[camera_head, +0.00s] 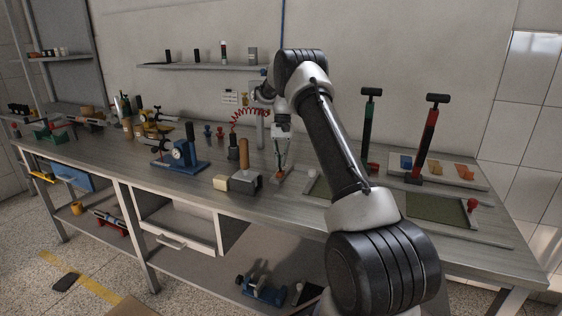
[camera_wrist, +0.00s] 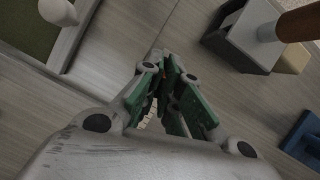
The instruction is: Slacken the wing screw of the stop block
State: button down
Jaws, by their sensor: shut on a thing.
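My gripper (camera_head: 282,168) points down at the bench, behind and right of the block with the upright wooden handle. In the wrist view my gripper (camera_wrist: 167,70) has its green-padded fingers drawn close together. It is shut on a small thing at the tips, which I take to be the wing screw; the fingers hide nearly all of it.
A dark block with a wooden handle (camera_head: 244,156) and a cream block (camera_head: 221,183) stand close on the left. A blue-based fixture (camera_head: 181,154) is farther left. Green-surfaced trays (camera_head: 436,207) and two tall hand pumps (camera_head: 430,135) stand to the right.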

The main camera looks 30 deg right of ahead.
jog(key=n+h, duration=0.1)
jog(key=n, duration=0.3)
jog(key=shift+a+h, duration=0.1)
jog(key=shift+h, duration=0.3)
jog(key=shift+a+n+g+h, duration=0.1)
jog(key=shift+n+g+h, duration=0.4)
jog(key=shift+n, duration=1.7)
jog(key=shift+h, duration=0.3)
jog(key=c, duration=1.6)
grip_release()
jog(key=shift+c, duration=0.2)
jog(key=v, duration=1.2)
jog(key=shift+s+r, duration=0.1)
jog(key=shift+r, duration=0.05)
